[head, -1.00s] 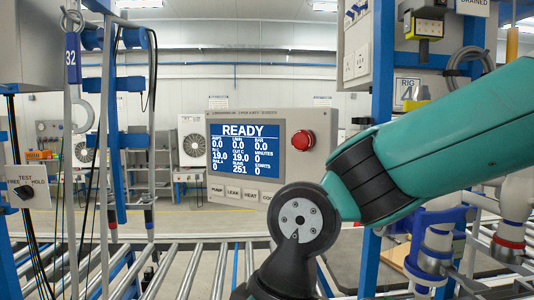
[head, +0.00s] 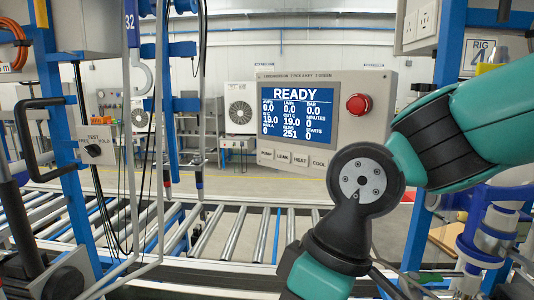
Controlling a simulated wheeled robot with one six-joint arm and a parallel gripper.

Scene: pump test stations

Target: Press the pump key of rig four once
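A grey control panel (head: 328,150) faces me a little right of centre. Its blue screen (head: 293,111) reads READY. Below the screen is a row of pale keys: the PUMP key (head: 266,154) at the left end, then LEAK (head: 283,157), HEAT (head: 300,160) and COOL (head: 318,163). Nothing touches the PUMP key. My teal and black arm crosses the right side, its joint close below the panel in the picture, partly hiding the panel's lower right. My gripper is out of frame.
A red mushroom button (head: 357,104) is on the panel, right of the screen. A RIG sign (head: 485,53), its number apparently 4, is at the right. Blue posts, hanging cables and a TEST switch box (head: 97,150) stand at left. A roller conveyor (head: 230,232) runs below the panel.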

